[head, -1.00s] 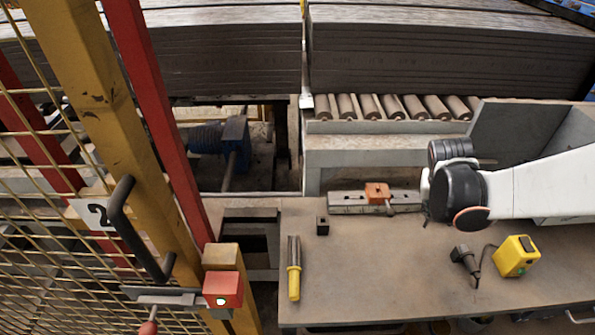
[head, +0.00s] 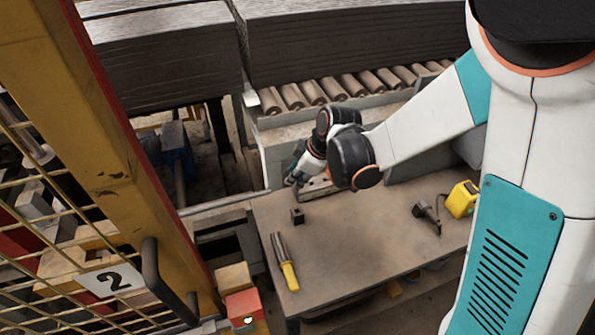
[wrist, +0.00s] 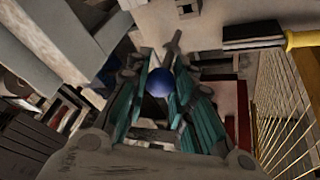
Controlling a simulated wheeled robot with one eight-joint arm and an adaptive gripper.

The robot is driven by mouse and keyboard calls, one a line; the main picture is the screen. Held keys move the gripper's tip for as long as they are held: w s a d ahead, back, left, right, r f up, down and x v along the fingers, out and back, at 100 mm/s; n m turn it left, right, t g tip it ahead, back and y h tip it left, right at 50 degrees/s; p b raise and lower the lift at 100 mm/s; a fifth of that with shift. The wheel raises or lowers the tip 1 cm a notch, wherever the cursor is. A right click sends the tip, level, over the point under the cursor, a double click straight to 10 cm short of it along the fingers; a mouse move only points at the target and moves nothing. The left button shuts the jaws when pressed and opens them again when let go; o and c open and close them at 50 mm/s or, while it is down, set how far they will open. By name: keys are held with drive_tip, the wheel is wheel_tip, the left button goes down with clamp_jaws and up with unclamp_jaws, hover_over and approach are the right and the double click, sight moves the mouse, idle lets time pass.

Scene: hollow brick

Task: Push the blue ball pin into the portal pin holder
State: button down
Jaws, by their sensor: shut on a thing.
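In the wrist view the blue ball (wrist: 160,82) of the pin sits between the teal fingers of my gripper (wrist: 162,88), which is shut on it. A grey rod-like piece (wrist: 174,46) shows just beyond the ball; I cannot tell whether it is the pin's shaft. In the head view my gripper (head: 297,176) hangs near the bench's far left part, by a metal rail (head: 318,188) partly hidden by my arm. A small black block with a square hole (head: 297,215) stands on the bench; it also shows in the wrist view (wrist: 187,9). I cannot tell which part is the portal pin holder.
A yellow-handled tool (head: 284,264) lies on the bench (head: 350,245) near its left edge. A yellow box (head: 462,199) and a black corded device (head: 428,215) are at right. A yellow mesh fence (head: 70,270) stands at left. The bench middle is clear.

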drive_tip(key=shift+f+b, duration=1.8)
drive_tip(key=shift+f, duration=0.9)
wheel_tip(320, 180, down, 6)
drive_tip(key=b, duration=0.5)
drive_tip(key=shift+b, duration=0.3)
idle(1.5)
drive_tip(key=c, duration=1.3)
unclamp_jaws()
drive_tip(key=v, duration=1.2)
drive_tip(key=shift+s, duration=0.2)
